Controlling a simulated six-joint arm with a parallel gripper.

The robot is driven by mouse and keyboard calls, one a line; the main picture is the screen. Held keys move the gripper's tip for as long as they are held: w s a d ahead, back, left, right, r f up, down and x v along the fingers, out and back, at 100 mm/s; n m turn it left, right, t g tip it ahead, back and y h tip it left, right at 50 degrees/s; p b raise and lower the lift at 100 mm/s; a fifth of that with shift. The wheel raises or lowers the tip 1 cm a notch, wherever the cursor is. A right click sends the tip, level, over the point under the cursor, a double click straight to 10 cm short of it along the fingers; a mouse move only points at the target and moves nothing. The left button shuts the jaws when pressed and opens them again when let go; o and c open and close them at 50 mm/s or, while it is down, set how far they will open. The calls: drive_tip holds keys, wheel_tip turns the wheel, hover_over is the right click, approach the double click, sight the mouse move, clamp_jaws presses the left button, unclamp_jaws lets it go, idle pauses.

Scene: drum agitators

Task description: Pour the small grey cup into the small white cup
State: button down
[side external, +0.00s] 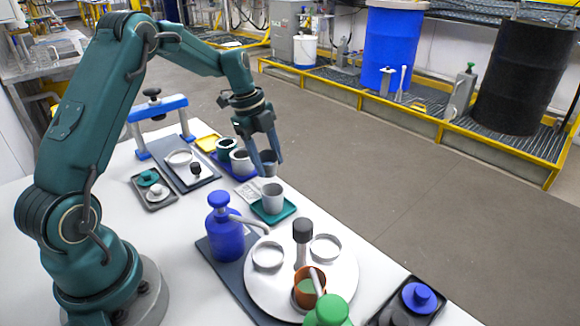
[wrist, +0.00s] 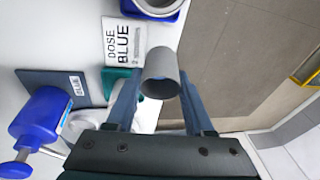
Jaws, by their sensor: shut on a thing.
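My gripper (side external: 266,165) is shut on a small grey cup (side external: 269,157). In the wrist view the grey cup (wrist: 163,66) sits between the two fingers (wrist: 160,100), and a bluish patch shows at its near end. I cannot tell its exact tilt. A small pale, whitish cup (side external: 272,198) stands upright on a teal tray (side external: 287,212), just below the held cup, with a small gap or overlap that I cannot judge. In the wrist view the teal tray (wrist: 110,78) is partly covered by my left finger, and the pale cup is not clearly seen.
A blue pump bottle (side external: 225,235) stands close in front, its spout toward the round white plate (side external: 340,275). A card reading "DOSE BLUE" (wrist: 123,42) lies beside the teal tray. More cups (side external: 241,162) stand on a blue tray behind. The table's right edge is near.

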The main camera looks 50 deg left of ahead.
sight(270, 154)
drive_tip(key=shift+s+d+r+t+y, duration=0.15)
drive_tip(key=shift+s+d+t+y, duration=0.15)
drive_tip(key=shift+d+y, duration=0.25)
drive_tip(key=shift+s+d+r+t+y, duration=0.1)
drive_tip(key=shift+s+d+t+y, duration=0.2)
drive_tip(key=shift+d+y, duration=0.2)
drive_tip(key=r, duration=0.1)
drive_tip(key=d+r+y, duration=0.1)
drive_tip(key=s+r+t+y, duration=0.1)
drive_tip(key=shift+d+r+m, duration=0.25)
drive_tip(key=shift+m, duration=0.05)
drive_tip(key=shift+s+d+r+t+y, duration=0.1)
drive_tip(key=shift+d+t+y, duration=0.1)
drive_tip(key=shift+t+y, duration=0.3)
drive_tip(key=shift+s+f+t+y, duration=0.1)
drive_tip(key=shift+f+t+y, duration=0.2)
drive_tip(key=shift+f+y, duration=0.25)
drive_tip(key=shift+d+f+t+y, duration=0.1)
drive_tip(key=shift+d+t+y, duration=0.05)
drive_tip(key=shift+t+y, duration=0.15)
drive_tip(key=shift+s+d+r+m+t+y+p, duration=0.1)
drive_tip(key=shift+r+m+t+y+p, duration=0.1)
drive_tip(key=shift+t+y, duration=0.3)
drive_tip(key=shift+s+d+r+m+t+y+p, duration=0.1)
drive_tip(key=shift+m+t+y+p, duration=0.15)
drive_tip(key=shift+y, duration=0.45)
idle(1.1)
